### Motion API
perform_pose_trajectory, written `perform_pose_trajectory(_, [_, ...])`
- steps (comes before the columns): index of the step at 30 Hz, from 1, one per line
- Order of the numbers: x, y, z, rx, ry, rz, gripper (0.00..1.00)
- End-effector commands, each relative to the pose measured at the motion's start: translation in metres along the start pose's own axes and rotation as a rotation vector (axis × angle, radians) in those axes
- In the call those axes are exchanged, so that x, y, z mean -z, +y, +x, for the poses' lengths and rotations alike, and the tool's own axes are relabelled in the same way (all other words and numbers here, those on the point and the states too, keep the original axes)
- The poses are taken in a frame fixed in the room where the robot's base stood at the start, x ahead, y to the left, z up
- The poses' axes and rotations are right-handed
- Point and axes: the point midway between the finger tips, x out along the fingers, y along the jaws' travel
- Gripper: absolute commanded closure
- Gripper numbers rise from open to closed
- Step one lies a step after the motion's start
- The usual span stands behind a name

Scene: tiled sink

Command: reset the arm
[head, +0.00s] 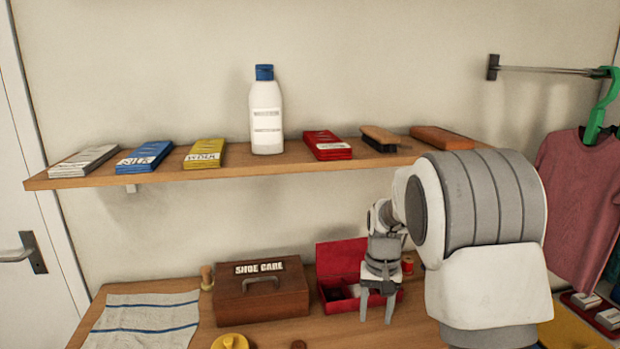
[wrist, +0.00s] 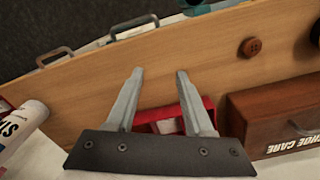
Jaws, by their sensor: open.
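My gripper (head: 377,306) hangs in front of the open red box on the wooden counter, at the right of centre in the head view. In the wrist view my gripper (wrist: 158,78) has its two grey fingers spread apart, with nothing between the tips but bare wood behind them. The red box (head: 340,262) has its lid up and shows white items inside. It also shows in the wrist view (wrist: 209,107), partly hidden behind a finger. My arm comes in from the right and hides part of the counter.
A shelf (head: 220,160) above the counter holds packets, a white bottle (head: 266,118) and brushes. A brown shoe care box (head: 262,293) stands left of the red box. A striped cloth (head: 140,325) lies at the left. A pink garment (head: 582,200) hangs at the right.

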Motion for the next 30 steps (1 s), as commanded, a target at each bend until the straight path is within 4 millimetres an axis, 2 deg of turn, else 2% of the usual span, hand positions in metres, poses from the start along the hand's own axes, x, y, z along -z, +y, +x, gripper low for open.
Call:
perform_pose_trajectory(2, [0.000, 0.000, -0.001, 0.000, 0.001, 0.000, 0.48])
perform_pose_trajectory(3, [-0.006, 0.001, -0.017, 0.010, 0.020, -0.003, 0.48])
perform_pose_trajectory(8, [-0.030, 0.005, -0.055, 0.031, 0.069, -0.019, 0.48])
perform_pose_trajectory(18, [-0.103, 0.017, -0.130, 0.067, 0.200, -0.067, 0.48])
perform_pose_trajectory(24, [-0.153, 0.025, -0.158, 0.074, 0.284, -0.102, 0.48])
perform_pose_trajectory(30, [-0.202, 0.033, -0.172, 0.071, 0.369, -0.135, 0.48])
